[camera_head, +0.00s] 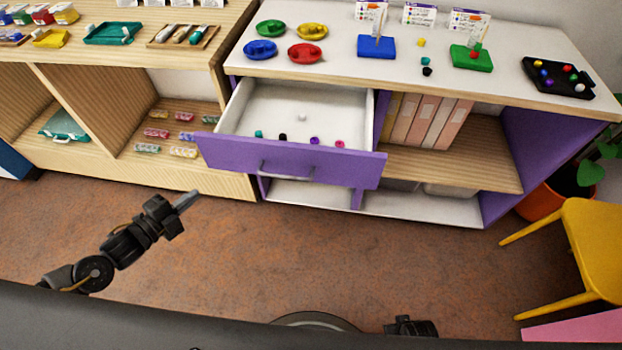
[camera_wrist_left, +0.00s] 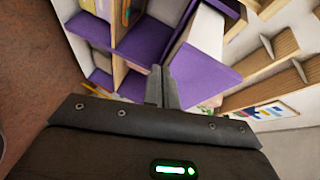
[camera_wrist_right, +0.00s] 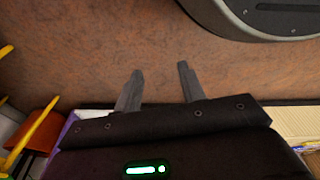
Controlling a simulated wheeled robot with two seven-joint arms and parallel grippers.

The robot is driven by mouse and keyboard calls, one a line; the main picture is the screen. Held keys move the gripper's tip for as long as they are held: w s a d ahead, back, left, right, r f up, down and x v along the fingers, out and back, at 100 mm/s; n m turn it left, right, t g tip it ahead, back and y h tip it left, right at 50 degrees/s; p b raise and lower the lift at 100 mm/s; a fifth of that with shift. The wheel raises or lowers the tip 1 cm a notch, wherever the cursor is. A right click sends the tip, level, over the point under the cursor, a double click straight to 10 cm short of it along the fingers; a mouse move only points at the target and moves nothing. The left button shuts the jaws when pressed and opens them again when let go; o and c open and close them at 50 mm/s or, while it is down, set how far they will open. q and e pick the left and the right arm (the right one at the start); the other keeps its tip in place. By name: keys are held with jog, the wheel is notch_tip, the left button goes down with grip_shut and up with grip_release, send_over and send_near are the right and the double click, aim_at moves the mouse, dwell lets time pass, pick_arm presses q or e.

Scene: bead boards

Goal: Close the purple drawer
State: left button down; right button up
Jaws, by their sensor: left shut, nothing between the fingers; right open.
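The purple drawer (camera_head: 290,158) is pulled open from the white-topped purple cabinet, with a grey bar handle (camera_head: 287,172) on its front. Its white inside holds several small coloured beads near the front. My left gripper (camera_head: 188,199) is shut and empty, to the left of the drawer front and nearer to me, apart from it. In the left wrist view the shut fingers (camera_wrist_left: 162,88) show before the purple drawer front (camera_wrist_left: 202,75). My right gripper (camera_wrist_right: 160,88) is open and empty over the floor; only a bit of it shows at the bottom of the head view (camera_head: 410,326).
Bead boards and coloured dishes stand on the white cabinet top (camera_head: 340,75). A wooden shelf unit (camera_head: 190,95) adjoins on the left. A yellow chair (camera_head: 590,240) and an orange plant pot (camera_head: 545,203) are at the right. The brown floor (camera_head: 380,260) before the cabinet is clear.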

pick_arm(q)
jog(key=s+d+r+m+g+h+b, duration=0.2)
jog(key=s+d+r+m+h+b, duration=0.1)
jog(key=s+d+r+m+h, duration=0.35)
jog(key=shift+y, duration=0.45)
jog(key=x, duration=0.3)
jog(key=r+x, duration=0.1)
jog(key=x, duration=0.7)
jog(key=shift+w+a+r, duration=0.2)
jog(key=shift+w+r, duration=0.1)
jog(key=shift+w, duration=0.1)
jog(key=shift+w+d+p, duration=0.2)
jog(key=shift+w+p, duration=0.1)
jog(key=shift+w, duration=0.9)
jog(key=shift+w+f, duration=0.1)
jog(key=shift+w, duration=0.75)
pick_arm(e)
jog(key=shift+w+f, duration=0.65)
jog(key=shift+f, duration=0.05)
jog(key=shift+w, duration=0.15)
